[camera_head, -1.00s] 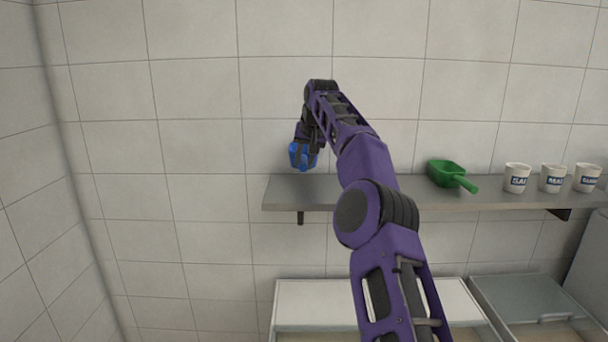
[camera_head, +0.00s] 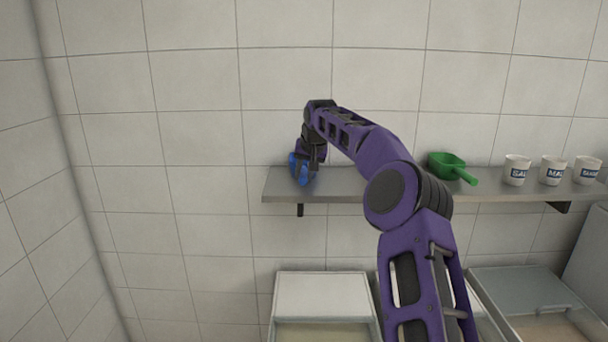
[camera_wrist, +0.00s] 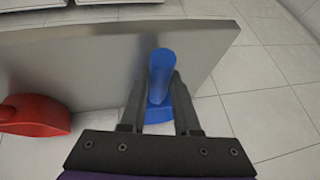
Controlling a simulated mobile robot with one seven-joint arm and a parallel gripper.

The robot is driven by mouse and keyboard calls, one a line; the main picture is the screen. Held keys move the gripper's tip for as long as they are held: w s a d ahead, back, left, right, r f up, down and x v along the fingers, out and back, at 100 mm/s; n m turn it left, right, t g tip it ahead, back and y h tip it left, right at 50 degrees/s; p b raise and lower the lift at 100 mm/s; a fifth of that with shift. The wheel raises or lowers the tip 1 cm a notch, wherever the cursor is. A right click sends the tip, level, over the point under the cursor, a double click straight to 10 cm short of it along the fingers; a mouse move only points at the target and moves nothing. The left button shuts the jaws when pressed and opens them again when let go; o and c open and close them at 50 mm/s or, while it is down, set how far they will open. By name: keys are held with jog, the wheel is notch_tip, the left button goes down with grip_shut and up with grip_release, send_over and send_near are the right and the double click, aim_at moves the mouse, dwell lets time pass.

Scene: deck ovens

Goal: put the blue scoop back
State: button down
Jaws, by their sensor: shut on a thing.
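The blue scoop (camera_head: 300,170) is at the left end of the grey wall shelf (camera_head: 345,183), in front of or over it in the head view. My gripper (camera_head: 312,160) is shut on it from above. In the wrist view the scoop's round blue handle (camera_wrist: 162,68) stands between the two dark fingers (camera_wrist: 160,100), with part of its blue body below. The shelf's metal surface (camera_wrist: 100,65) lies behind it. I cannot tell whether the scoop touches the shelf.
A red scoop (camera_wrist: 35,113) lies on the shelf in the wrist view; my arm hides that stretch in the head view. A green scoop (camera_head: 445,165) and labelled white cups (camera_head: 516,170) stand farther right. Bins with lids (camera_head: 322,295) are below.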

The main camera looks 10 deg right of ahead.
jog(key=c, duration=0.6)
grip_release()
jog(key=shift+c, duration=0.2)
jog(key=v, duration=1.2)
jog(key=shift+d, duration=0.1)
